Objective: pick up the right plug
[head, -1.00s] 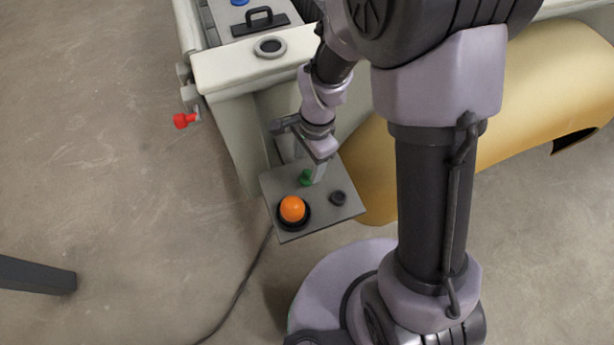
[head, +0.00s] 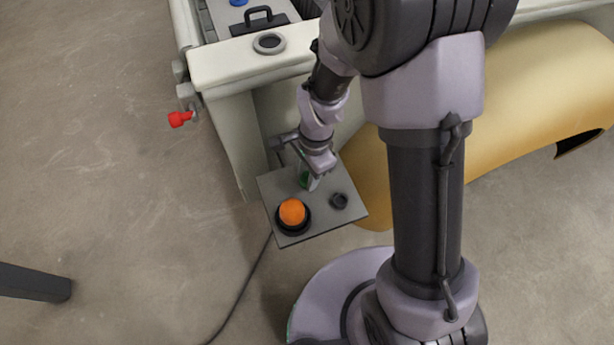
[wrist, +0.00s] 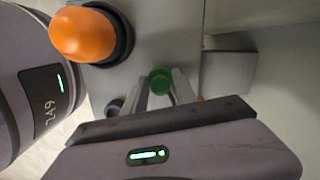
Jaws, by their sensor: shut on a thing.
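A green plug (head: 303,179) stands on the grey plate (head: 293,236), mostly covered by my gripper (head: 309,180) in the head view. In the wrist view, the round green top of the plug (wrist: 159,77) shows between the two fingertips of my gripper (wrist: 161,88). The fingers are shut on the plug from both sides. Its lower part is hidden. I cannot tell whether it is clear of the plate.
An orange dome in a black collar (head: 292,213) sits close to the gripper. A black ring (head: 339,201) lies right of it on the plate. A pale cabinet wall (head: 225,140) rises behind, with a red knob (head: 180,119) at its left. A yellow curved shell (head: 530,95) lies at right.

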